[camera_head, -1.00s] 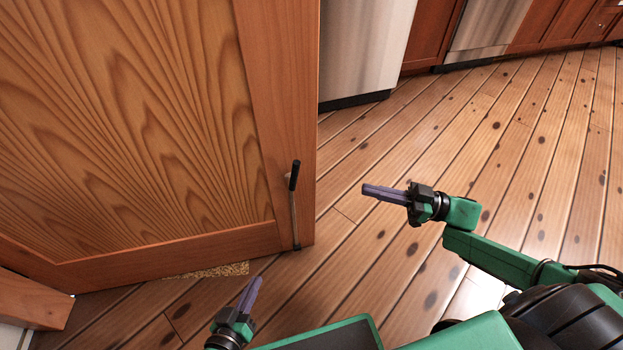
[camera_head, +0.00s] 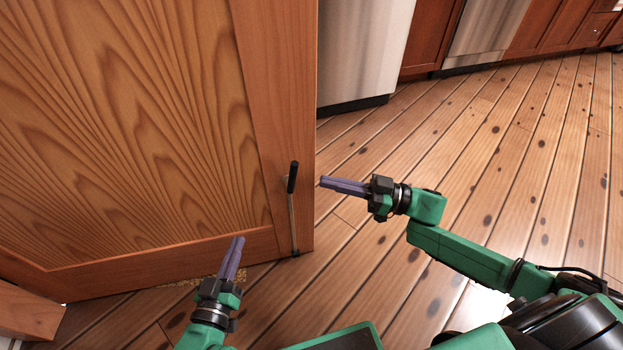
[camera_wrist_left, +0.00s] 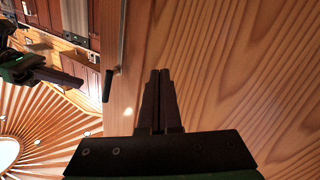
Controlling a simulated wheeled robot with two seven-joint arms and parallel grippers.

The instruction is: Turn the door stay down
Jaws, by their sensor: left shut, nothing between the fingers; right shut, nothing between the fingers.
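The door stay is a thin metal rod with a black grip (camera_head: 292,178), mounted low on the wooden door (camera_head: 280,120) near its free edge. The rod (camera_head: 293,225) hangs nearly straight down from the grip end, and its dark lower tip is close to the floor. In the left wrist view the stay (camera_wrist_left: 108,86) shows left of the fingers. My left gripper (camera_head: 231,257) is shut and empty, below and left of the stay, apart from it. My right gripper (camera_head: 323,182) is shut and empty, just right of the door edge, pointing left toward the black grip without touching it.
The plank floor (camera_head: 500,150) is open to the right. A steel appliance (camera_head: 365,45) and wooden cabinets (camera_head: 432,40) stand at the back. A wooden block or frame piece (camera_head: 30,312) is at the lower left.

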